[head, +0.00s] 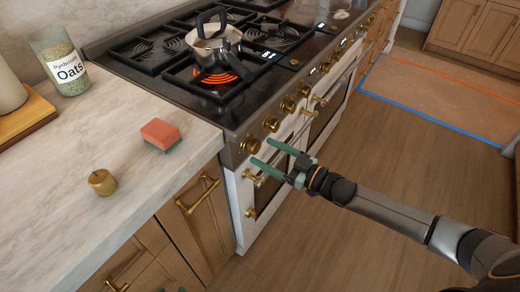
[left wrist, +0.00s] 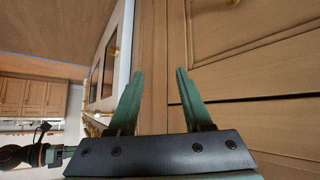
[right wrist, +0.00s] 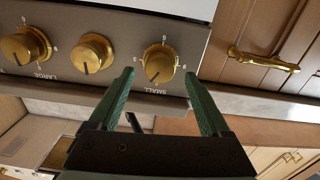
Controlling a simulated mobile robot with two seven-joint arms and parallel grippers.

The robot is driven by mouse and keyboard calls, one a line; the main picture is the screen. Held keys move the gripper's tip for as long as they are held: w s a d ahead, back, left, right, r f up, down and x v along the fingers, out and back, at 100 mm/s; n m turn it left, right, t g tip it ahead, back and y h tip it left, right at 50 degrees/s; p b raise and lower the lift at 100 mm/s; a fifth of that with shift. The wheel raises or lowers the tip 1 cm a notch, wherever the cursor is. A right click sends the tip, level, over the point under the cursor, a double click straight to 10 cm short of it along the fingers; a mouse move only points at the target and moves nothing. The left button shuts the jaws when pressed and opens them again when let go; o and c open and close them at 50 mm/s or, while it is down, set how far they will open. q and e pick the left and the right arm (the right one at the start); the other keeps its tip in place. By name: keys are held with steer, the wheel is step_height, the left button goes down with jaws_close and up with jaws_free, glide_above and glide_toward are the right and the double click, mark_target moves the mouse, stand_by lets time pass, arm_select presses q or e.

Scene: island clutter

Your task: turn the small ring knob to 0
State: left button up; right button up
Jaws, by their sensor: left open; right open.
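The small ring knob (right wrist: 160,63) is a round gold knob with "SMALL" printed upside down below it in the right wrist view. Its dark pointer mark is toward the lower left; a numeral like 0 is above it. In the head view it is the nearest knob (head: 249,145) on the stove front. My right gripper (head: 261,150) is open in front of it. In the right wrist view its fingertips (right wrist: 158,80) are either side of the knob's lower part, apparently not touching. My left gripper (left wrist: 158,75) is open and empty, facing wooden cabinet fronts.
More gold knobs, including a middle one (right wrist: 92,53) and one marked "LARGE" (right wrist: 25,45), line the panel.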

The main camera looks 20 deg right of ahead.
steer(key=shift+x, duration=1.35)
steer(key=shift+c, duration=0.3)
jaws_close()
